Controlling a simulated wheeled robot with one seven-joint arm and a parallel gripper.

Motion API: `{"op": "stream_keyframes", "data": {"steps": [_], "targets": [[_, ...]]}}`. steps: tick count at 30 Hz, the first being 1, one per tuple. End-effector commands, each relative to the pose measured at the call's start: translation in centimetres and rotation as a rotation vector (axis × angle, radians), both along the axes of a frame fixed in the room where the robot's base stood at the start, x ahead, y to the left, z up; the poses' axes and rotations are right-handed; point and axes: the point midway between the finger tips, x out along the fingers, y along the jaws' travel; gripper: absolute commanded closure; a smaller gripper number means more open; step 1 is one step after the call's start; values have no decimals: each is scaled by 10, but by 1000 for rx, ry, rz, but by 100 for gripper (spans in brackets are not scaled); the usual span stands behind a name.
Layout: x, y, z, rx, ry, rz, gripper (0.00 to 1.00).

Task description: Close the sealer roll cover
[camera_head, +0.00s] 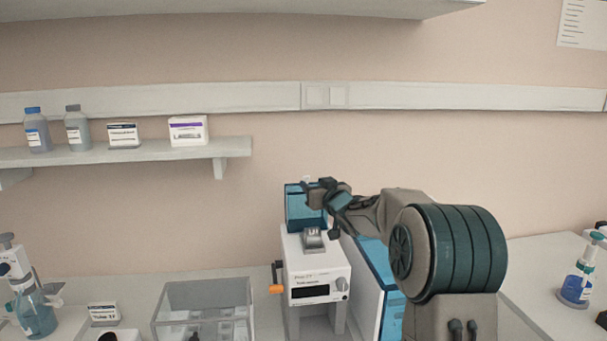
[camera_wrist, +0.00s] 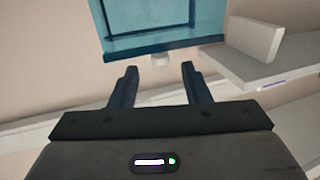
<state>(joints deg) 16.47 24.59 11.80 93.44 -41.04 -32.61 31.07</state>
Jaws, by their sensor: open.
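The sealer (camera_head: 318,262) is a white benchtop unit with a dark display, a knob and an orange handle at its left side. Its blue roll cover (camera_head: 304,212) stands raised at the top rear of the unit. In the wrist view the translucent blue cover (camera_wrist: 165,22) fills the top middle, its dark lower edge just beyond my fingertips. My gripper (camera_wrist: 160,72) is open, with nothing between its fingers. In the head view my gripper (camera_head: 325,190) is at the cover's upper right; whether it touches the cover cannot be told.
A blue-and-white unit (camera_head: 373,262) stands right of the sealer, partly behind my arm. A clear box (camera_head: 203,296) stands on the bench to the left. A wall shelf (camera_head: 120,152) with bottles and cartons is at upper left. A blue bottle (camera_head: 577,286) stands far right.

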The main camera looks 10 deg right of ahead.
Motion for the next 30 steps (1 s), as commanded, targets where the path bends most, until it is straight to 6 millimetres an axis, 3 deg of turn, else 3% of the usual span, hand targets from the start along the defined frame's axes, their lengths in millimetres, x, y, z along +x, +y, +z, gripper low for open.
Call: {"op": "stream_keyframes", "data": {"steps": [9, 15, 29, 30], "targets": [[49, 13, 2, 0, 1, 0, 57], [68, 19, 2, 0, 1, 0, 57], [76, 20, 0, -1, 1, -2, 57], [76, 20, 0, 0, 1, -1, 68]]}}
